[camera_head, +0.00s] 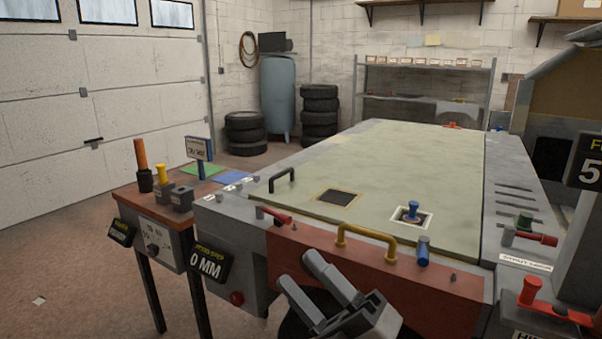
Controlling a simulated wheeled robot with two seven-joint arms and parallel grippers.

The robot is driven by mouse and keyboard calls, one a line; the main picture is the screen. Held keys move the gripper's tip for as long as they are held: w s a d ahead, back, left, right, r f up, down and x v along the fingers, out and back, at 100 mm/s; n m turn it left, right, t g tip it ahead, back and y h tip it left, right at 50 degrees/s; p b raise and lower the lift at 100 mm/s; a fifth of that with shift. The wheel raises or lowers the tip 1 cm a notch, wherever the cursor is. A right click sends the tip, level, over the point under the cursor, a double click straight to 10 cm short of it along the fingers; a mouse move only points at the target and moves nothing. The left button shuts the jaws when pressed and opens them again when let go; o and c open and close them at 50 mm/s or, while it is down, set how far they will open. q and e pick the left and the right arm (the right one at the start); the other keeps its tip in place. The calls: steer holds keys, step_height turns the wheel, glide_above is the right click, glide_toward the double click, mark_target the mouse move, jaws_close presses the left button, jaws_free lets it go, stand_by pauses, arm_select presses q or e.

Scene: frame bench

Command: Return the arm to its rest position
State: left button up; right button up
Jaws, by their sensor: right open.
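My right gripper (322,284) shows at the bottom centre, in front of the bench's red front panel. Its two grey fingers are apart, with nothing seen between them. It appears clear of the yellow handle (366,236) above it on the bench's front edge. The rest of my right arm is mostly cut off by the bottom edge of the picture. My left gripper is not in the picture.
The frame bench (400,165) fills the middle, with a blue knob (412,209), a black handle (282,179) and red levers (529,290) at its edges. A small side table (216,187) stands at left. Floor (60,270) is open at far left.

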steer(key=w+d+f+m+t+h, duration=0.1)
steer(key=d+f+m+t+h, duration=0.4)
steer(key=f+m+h, duration=0.75)
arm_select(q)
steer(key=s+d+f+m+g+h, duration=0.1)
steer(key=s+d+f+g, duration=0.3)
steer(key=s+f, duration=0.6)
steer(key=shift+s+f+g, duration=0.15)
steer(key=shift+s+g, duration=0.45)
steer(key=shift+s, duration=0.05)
arm_select(e)
steer(key=s+d+f+m+g+h, duration=0.1)
steer(key=s+d+f+m+g, duration=0.2)
steer(key=f, duration=0.4)
steer(key=s+d+f+m+g+h, duration=0.2)
steer(key=s+f+m, duration=0.3)
steer(key=f, duration=0.3)
steer(key=s+d+f+m+g+h, duration=0.2)
steer(key=s+d+f+m+g, duration=0.2)
steer(key=f, duration=0.3)
steer(key=shift+s+f+m, duration=0.2)
steer(key=shift+s+m, duration=0.35)
steer(key=shift+s, duration=0.15)
